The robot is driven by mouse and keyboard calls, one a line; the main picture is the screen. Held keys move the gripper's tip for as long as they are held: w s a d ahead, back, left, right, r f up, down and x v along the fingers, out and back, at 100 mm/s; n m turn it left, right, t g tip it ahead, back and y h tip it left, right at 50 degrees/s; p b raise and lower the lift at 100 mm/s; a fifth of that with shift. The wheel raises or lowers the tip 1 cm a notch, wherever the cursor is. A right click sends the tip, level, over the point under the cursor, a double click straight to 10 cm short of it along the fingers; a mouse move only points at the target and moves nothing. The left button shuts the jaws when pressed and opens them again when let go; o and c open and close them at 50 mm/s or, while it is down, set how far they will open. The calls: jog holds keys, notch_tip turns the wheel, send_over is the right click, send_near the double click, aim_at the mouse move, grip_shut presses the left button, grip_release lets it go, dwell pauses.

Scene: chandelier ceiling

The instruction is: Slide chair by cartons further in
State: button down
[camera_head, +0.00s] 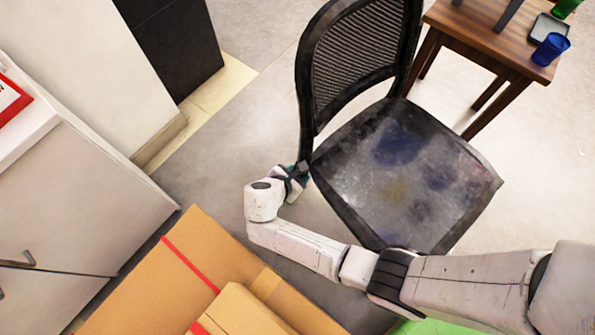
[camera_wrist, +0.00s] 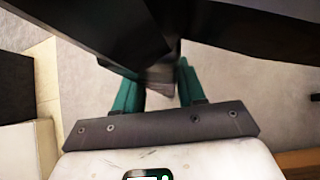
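A black chair (camera_head: 405,180) with a mesh back (camera_head: 362,55) and a worn, stained seat stands right of centre in the head view. Large brown cartons (camera_head: 190,275) with red tape lie at the lower left, nearest the chair's front left. My gripper (camera_head: 303,168) is at the chair's left side, where the back meets the seat. In the wrist view my gripper's two teal fingers (camera_wrist: 158,88) are apart, with a dark part of the chair frame (camera_wrist: 162,75) between them. Whether they press on it is not clear.
A wooden table (camera_head: 490,38) with a blue cup (camera_head: 550,48) and a small tray (camera_head: 549,28) stands behind the chair at the upper right. A white cabinet (camera_head: 80,190) is at the left. Grey floor (camera_head: 235,130) is clear between the cabinet and the chair.

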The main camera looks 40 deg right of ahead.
jog(key=c, duration=1)
grip_release()
jog(key=shift+w+a+r, duration=0.1)
jog(key=shift+w, duration=0.1)
jog(key=o, duration=0.4)
jog(key=shift+s, duration=0.15)
jog(key=shift+o, duration=0.2)
jog(key=p+v, duration=0.4)
jog(key=v, duration=0.6)
jog(key=shift+a+r, duration=0.25)
jog(key=shift+s, duration=0.1)
